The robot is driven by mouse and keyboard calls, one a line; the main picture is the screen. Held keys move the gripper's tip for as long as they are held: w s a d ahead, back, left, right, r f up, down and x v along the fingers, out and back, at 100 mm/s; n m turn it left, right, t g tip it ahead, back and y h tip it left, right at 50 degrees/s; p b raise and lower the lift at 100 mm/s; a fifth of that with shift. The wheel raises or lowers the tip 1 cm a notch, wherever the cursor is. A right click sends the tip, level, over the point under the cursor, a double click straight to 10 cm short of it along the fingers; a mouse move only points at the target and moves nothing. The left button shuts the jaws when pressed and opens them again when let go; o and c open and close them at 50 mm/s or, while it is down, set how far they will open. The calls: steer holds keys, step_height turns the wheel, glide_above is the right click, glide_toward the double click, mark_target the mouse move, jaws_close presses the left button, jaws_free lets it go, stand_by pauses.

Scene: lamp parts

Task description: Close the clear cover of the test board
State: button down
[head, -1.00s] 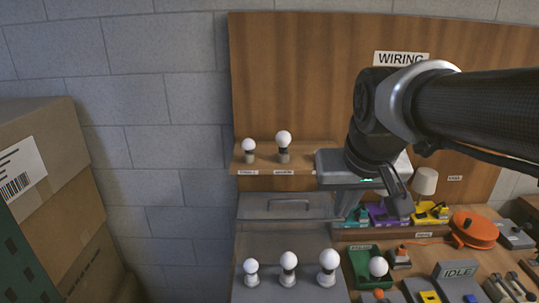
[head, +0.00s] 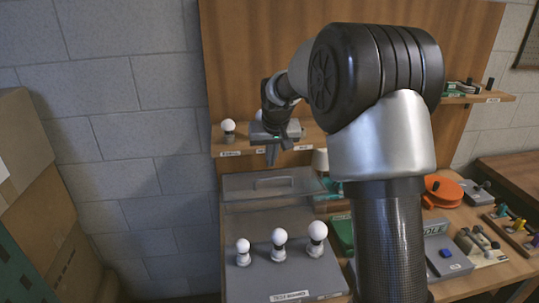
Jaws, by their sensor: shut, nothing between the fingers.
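The grey test board (head: 255,281) lies at the front of the bench, with its label on the front edge. Three white bulbs in grey sockets stand on it: a left bulb (head: 243,247), a middle bulb (head: 279,238) and a right bulb (head: 317,232). The clear cover (head: 240,194) is at the board's back, raised off the bulbs, with a bar handle along its upper part; its exact tilt is hard to tell. My gripper (head: 272,158) is shut and empty, fingers pointing down, above and apart from the cover's handle in the picture, in front of the shelf.
A wooden shelf (head: 228,148) with a bulb (head: 228,127) is behind my gripper. My arm hides the middle of the bench. Cardboard boxes (head: 40,190) stand left.

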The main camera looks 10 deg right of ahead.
glide_above(269, 186)
step_height(269, 186, down, 6)
steer(key=shift+r, duration=0.2)
steer(key=shift+s, duration=0.1)
